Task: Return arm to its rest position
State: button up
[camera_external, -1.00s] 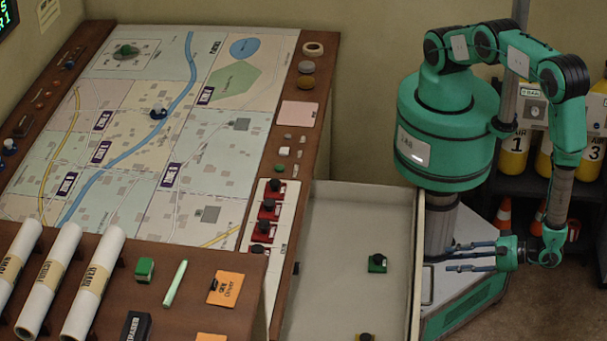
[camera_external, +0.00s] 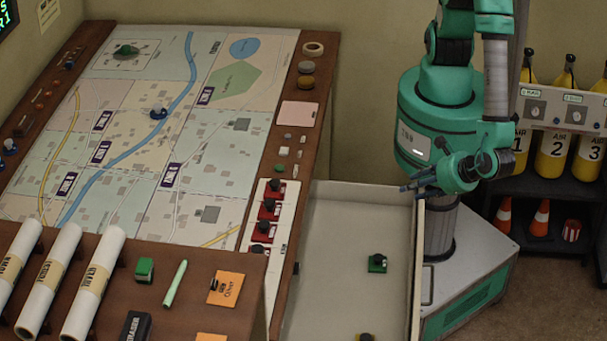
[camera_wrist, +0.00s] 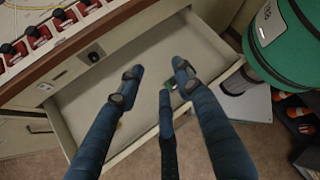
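My teal arm (camera_external: 497,80) is folded above my own green base, with its forearm hanging down on the right side. My gripper (camera_external: 408,184) is near the upper right corner of the open drawer (camera_external: 340,225), with its dark blue fingers pointing left. In the wrist view my gripper (camera_wrist: 157,72) shows its fingers spread apart with nothing between them. The pale drawer (camera_wrist: 145,110) lies beyond and below the fingers.
A green piece with a black knob (camera_external: 377,264) sits in the drawer. Several red pieces (camera_external: 268,210) stand along the map table's (camera_external: 318,120) right edge. A rack with yellow air cylinders (camera_external: 553,155) and orange cones (camera_external: 540,218) is at right.

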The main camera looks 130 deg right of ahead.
jog(key=d+r+m+g+y+p, duration=0.1)
jog(key=d+r+m+y, duration=0.2)
jog(key=d+r+m, duration=0.65)
jog(key=d+r+m+y+p, duration=0.1)
jog(key=d+r+m+y, duration=0.25)
jog(key=d+r, duration=0.6)
jog(key=s+d+r+m+t+y+p, duration=0.1)
jog(key=s+d+r+m, duration=0.2)
jog(key=r+m, duration=0.2)
jog(key=s+d+r+m+t+y+p, duration=0.1)
jog(key=s+d+r+m+t, duration=0.1)
jog(key=s+d+r+m, duration=0.1)
jog(key=s+d+r+m+t+y+p, duration=0.1)
jog(key=s+d+r+m, duration=0.2)
jog(key=r+m, duration=0.4)
notch_tip(320, 180, up, 2)
jog(key=shift+s+d+r+t, duration=0.2)
jog(key=shift+s+t, duration=0.2)
jog(key=shift+s, duration=0.4)
notch_tip(320, 180, down, 5)
jog(key=b, duration=0.5)
